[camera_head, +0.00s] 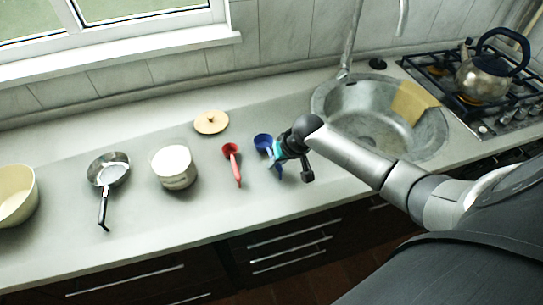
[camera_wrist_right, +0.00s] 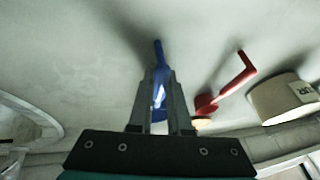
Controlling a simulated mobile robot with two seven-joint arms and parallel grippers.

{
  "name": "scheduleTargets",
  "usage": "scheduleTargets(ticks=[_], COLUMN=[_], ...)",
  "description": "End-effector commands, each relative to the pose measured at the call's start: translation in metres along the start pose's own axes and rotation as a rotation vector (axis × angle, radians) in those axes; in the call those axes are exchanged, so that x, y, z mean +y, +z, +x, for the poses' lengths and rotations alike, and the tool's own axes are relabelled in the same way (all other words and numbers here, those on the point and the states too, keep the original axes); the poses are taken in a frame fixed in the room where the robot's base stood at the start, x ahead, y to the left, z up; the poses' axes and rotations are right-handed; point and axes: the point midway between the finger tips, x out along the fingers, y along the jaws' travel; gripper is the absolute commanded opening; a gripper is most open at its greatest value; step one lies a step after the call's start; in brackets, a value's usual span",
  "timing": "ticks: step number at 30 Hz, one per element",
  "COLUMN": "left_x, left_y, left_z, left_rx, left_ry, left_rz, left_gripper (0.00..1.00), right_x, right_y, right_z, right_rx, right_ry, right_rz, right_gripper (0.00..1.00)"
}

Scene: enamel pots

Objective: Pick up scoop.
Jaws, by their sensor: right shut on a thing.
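A blue scoop (camera_head: 262,141) is on or just above the counter, its round bowl toward the wall and its handle toward the front edge. My right gripper (camera_head: 275,161) is at the blue scoop and shut on its handle. In the right wrist view the blue scoop (camera_wrist_right: 158,50) shows between and beyond the two fingers of the right gripper (camera_wrist_right: 160,75). I cannot tell whether the scoop touches the counter. A red scoop (camera_head: 231,150) lies apart to the left, and shows in the right wrist view (camera_wrist_right: 207,103). My left gripper is not in view.
Left of the scoops are a white pot (camera_head: 174,165), a frying pan (camera_head: 109,172) and a cream pot (camera_head: 16,196). A round lid (camera_head: 211,122) lies behind. A metal sink (camera_head: 336,101) is at the right, then a stove with a kettle (camera_head: 487,76). The counter's front strip is clear.

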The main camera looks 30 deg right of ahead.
Motion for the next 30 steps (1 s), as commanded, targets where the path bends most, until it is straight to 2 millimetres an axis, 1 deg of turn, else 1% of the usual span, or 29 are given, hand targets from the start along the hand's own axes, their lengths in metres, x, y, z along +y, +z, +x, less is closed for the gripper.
scheduleTargets(ticks=[5, 8, 11, 21, 24, 27, 30], left_x=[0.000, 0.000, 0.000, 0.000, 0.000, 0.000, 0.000], left_y=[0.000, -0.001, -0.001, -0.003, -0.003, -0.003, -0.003], left_z=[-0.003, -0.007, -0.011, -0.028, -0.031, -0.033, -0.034], left_rx=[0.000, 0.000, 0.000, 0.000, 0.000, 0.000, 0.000], left_ry=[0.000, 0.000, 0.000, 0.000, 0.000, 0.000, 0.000], left_rz=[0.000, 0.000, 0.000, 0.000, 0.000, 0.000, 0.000], left_gripper=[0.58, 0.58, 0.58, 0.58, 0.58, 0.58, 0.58], right_x=[-0.002, -0.004, -0.009, -0.027, -0.032, -0.035, -0.037], right_y=[-0.005, -0.010, -0.018, -0.055, -0.063, -0.069, -0.073], right_z=[-0.009, -0.022, -0.040, -0.128, -0.149, -0.164, -0.174], right_rx=[0.003, 0.004, 0.005, 0.006, 0.005, 0.005, 0.002], right_ry=[-0.001, -0.001, -0.002, -0.001, -0.001, -0.001, -0.002], right_rz=[-0.001, -0.002, -0.002, -0.002, -0.002, -0.001, 0.000], right_gripper=[0.00, 0.00, 0.00, 0.00, 0.00, 0.00, 0.00])
